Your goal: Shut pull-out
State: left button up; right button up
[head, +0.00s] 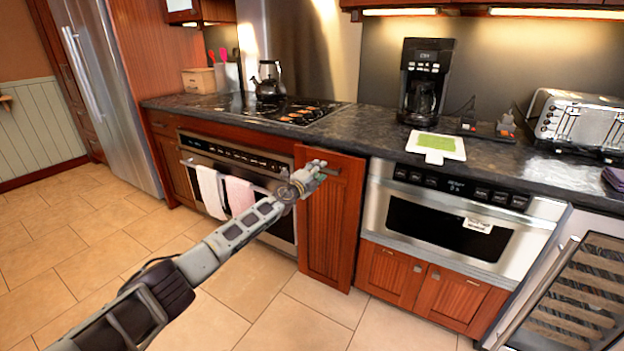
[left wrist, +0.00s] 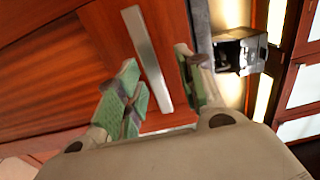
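The pull-out (head: 332,225) is a tall, narrow reddish-wood front between the oven and the microwave drawer. In the head view it seems to stand out in front of the counter edge. Its metal bar handle (left wrist: 147,58) is near its top. My left gripper (head: 315,170) is at the upper left of this front, close to the handle. In the left wrist view, its green-padded fingers (left wrist: 157,60) are apart, with the handle showing between them. Whether they touch it cannot be told. My right gripper is not in view.
An oven (head: 240,165) with two hanging towels is left of the pull-out. A microwave drawer (head: 450,222) is to its right and looks closed. The dark counter (head: 380,125) runs above, holding a coffee maker (head: 425,80) and toaster (head: 580,120). The tiled floor (head: 300,315) in front is clear.

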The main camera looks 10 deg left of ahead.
pick_arm(q)
jog(key=shift+s, duration=0.1)
jog(key=shift+f+v, duration=0.25)
jog(key=shift+v, duration=0.7)
jog(key=shift+f+v, duration=0.2)
jog(key=shift+v, duration=0.75)
